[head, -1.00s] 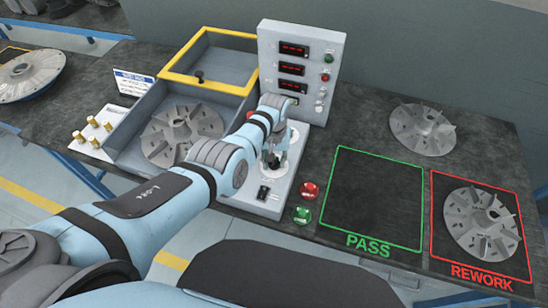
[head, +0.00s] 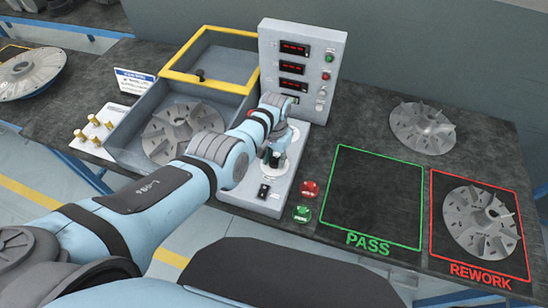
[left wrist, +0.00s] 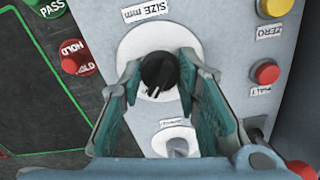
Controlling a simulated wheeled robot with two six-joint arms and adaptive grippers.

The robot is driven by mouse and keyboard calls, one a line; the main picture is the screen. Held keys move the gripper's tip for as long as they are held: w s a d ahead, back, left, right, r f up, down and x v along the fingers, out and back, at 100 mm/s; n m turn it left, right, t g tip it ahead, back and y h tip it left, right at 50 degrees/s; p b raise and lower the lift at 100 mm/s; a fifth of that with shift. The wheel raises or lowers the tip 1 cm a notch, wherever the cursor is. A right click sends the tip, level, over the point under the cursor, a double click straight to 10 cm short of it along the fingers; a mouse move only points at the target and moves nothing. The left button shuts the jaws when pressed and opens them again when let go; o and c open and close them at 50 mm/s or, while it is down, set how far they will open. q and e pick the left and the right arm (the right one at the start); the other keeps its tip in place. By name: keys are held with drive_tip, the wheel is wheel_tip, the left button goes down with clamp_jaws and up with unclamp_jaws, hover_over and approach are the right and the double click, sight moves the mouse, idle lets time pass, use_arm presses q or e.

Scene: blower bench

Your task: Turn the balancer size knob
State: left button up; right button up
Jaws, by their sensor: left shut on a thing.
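The balancer size knob (left wrist: 158,72) is a round black knob with a white pointer mark on a white dial plate labelled "SIZE mm" (left wrist: 148,10). My left gripper (left wrist: 160,75) has its teal-lined fingers on either side of the knob, shut on it. In the head view my left gripper (head: 273,155) points down at the grey control panel, and the knob is mostly hidden there by the gripper and arm. My right gripper is not in view.
Red HOLD (head: 310,189) and green PASS (head: 302,214) buttons lie beside the panel. An upright display panel (head: 325,70) stands behind. An impeller (head: 182,130) lies in the open-lidded bin at left.

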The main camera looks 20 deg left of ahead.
sight(274, 159)
use_arm(q)
drive_tip(key=shift+s+f, duration=0.1)
drive_tip(key=o, duration=1.1)
drive_tip(key=shift+c, duration=0.2)
drive_tip(key=shift+o, duration=0.5)
drive_tip(key=shift+w, duration=0.2)
wheel_tip(274, 159, up, 12)
drive_tip(key=shift+f, duration=0.1)
